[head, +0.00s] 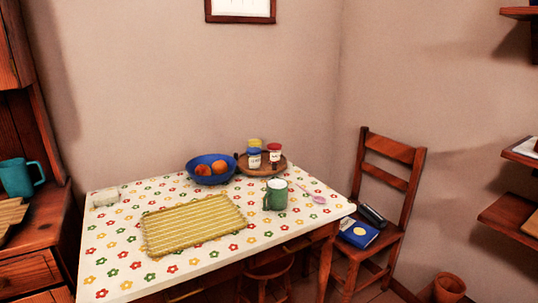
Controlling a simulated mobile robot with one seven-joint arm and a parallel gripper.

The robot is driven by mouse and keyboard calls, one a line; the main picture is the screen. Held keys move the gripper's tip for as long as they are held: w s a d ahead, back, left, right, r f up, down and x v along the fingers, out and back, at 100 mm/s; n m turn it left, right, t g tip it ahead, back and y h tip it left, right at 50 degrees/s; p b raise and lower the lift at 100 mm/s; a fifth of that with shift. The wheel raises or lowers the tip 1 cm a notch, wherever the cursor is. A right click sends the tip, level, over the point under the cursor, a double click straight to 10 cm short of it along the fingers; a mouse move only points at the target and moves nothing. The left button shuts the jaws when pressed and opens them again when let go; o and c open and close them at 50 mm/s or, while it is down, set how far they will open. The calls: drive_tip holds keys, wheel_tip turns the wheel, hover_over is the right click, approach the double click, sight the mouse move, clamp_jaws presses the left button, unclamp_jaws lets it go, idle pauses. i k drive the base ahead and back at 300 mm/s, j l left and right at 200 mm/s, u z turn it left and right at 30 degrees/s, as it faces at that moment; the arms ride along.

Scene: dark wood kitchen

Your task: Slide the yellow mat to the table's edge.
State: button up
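The yellow mat (196,224) lies flat on the table, left of its middle. It is a woven-looking rectangle, set slightly askew, and nothing rests on it. The table (112,256) has a white top with a pattern of coloured flowers. The mat's front side is close to the table's front edge, with a strip of tabletop between them. My gripper is not in view.
A green mug (276,195) stands right of the mat, with a pink spoon (311,196) beyond it. A blue bowl (211,177) of orange fruit and a round wooden tray (249,168) with jars stand behind. A chair (388,185) is at the right, a stool (268,271) in front.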

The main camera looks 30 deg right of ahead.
sight(167, 231)
drive_tip(key=i+l, duration=0.1)
drive_tip(key=l, duration=0.3)
drive_tip(key=i+l, duration=0.15)
drive_tip(key=l, duration=0.3)
drive_tip(key=i+l, duration=0.1)
drive_tip(key=l, duration=0.3)
drive_tip(key=i+l, duration=0.1)
drive_tip(key=l, duration=0.35)
drive_tip(key=i+l, duration=0.15)
drive_tip(key=l, duration=0.25)
drive_tip(key=i+l, duration=0.1)
drive_tip(key=l, duration=0.35)
drive_tip(key=i+l, duration=0.1)
drive_tip(key=l, duration=0.3)
